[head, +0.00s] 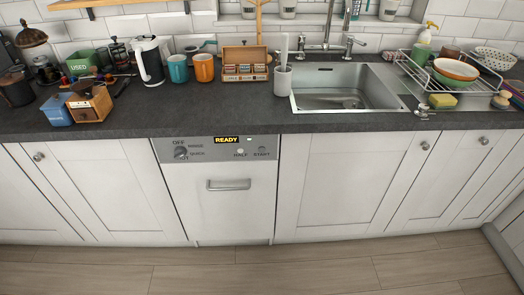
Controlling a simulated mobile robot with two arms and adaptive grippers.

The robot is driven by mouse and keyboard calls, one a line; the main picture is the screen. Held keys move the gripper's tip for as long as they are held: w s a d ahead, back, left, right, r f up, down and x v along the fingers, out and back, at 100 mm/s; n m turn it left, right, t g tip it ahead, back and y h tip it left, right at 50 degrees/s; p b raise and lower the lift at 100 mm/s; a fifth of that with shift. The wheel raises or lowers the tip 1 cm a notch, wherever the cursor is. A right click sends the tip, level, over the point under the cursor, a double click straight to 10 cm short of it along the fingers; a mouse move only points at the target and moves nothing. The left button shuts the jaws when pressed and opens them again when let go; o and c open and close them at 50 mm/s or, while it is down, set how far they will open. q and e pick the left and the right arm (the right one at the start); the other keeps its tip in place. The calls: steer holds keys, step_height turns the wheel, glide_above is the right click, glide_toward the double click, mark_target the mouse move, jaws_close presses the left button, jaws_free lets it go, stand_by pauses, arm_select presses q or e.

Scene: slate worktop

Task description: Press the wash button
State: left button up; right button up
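A white dishwasher (227,195) with a grey control panel (215,149) is built in under the worktop, left of centre in the head view. Its door is shut, with a bar handle (229,185). The panel has a round dial (181,153) with small labels, OFF above it. A lit display (227,140) reads READY in yellow. Right of the dial are two small round buttons, one over the word HALF (240,151) and one over START (262,150). I see no button labelled wash. Neither gripper is in view.
The slate worktop (215,118) above holds a kettle (151,60), two mugs (204,68), a wooden tea box (245,65) and a utensil pot (282,82). A sink (345,100) and dish rack (450,75) stand right. The wooden floor (250,275) in front is clear.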

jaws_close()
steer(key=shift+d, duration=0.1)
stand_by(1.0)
